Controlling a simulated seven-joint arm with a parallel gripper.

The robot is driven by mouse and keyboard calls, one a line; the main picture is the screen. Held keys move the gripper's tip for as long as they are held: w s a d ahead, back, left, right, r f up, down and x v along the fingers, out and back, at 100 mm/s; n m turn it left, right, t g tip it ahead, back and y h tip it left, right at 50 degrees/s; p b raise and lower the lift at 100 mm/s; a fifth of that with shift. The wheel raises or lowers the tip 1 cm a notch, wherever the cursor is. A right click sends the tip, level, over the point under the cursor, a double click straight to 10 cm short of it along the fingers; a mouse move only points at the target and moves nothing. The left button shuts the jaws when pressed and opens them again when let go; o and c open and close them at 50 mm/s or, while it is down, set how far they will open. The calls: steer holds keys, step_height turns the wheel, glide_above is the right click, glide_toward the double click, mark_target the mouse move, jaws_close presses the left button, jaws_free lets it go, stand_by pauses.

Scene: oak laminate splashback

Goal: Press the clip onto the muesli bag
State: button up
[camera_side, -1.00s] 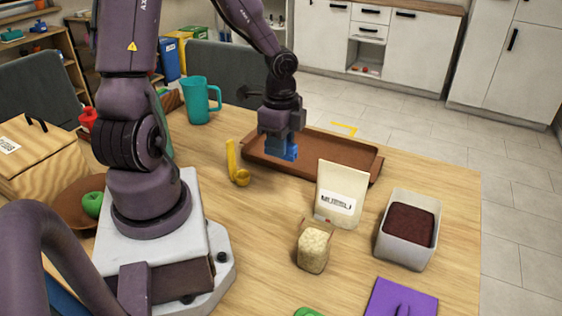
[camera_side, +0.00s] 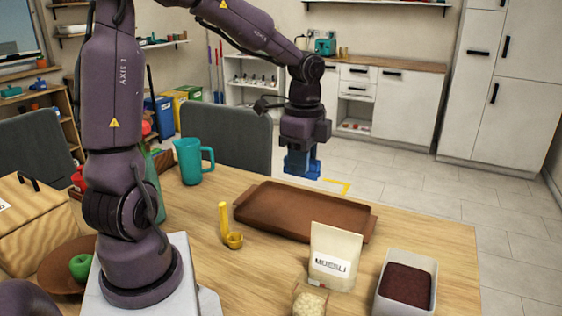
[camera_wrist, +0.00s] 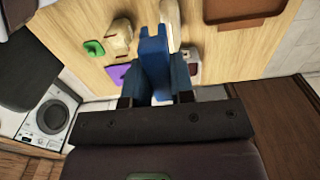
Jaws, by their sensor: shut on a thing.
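The muesli bag (camera_side: 335,262) is a cream pouch with a "MUESLI" label. It stands upright on the table in front of the brown tray. In the wrist view a pale shape near the top, probably the bag (camera_wrist: 170,18), is partly hidden by the clip. The clip (camera_wrist: 153,48) is bright blue, between the fingers of my gripper (camera_wrist: 156,76). In the side view my gripper (camera_side: 301,168) is shut on it, pointing down, above the tray's far side. The clip is well above the bag and apart from it.
The brown tray (camera_side: 275,222) is empty. A yellow scoop (camera_side: 225,226) stands left of it, and a teal jug (camera_side: 190,162) behind that. An open bag of pale grains (camera_side: 309,303) and a grey bin of dark contents (camera_side: 379,299) stand near the muesli bag.

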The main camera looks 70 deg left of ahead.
steer(key=w+d, duration=0.4)
steer(key=w, duration=0.2)
glide_above(337, 229)
step_height(337, 229, down, 5)
steer(key=shift+r, duration=0.1)
steer(key=shift+f, duration=2.65)
steer(key=shift+f, duration=1.2)
steer(key=o, duration=1.4)
steer(key=shift+o, duration=0.2)
steer(key=shift+r, duration=0.1)
steer(key=shift+r, duration=3.4)
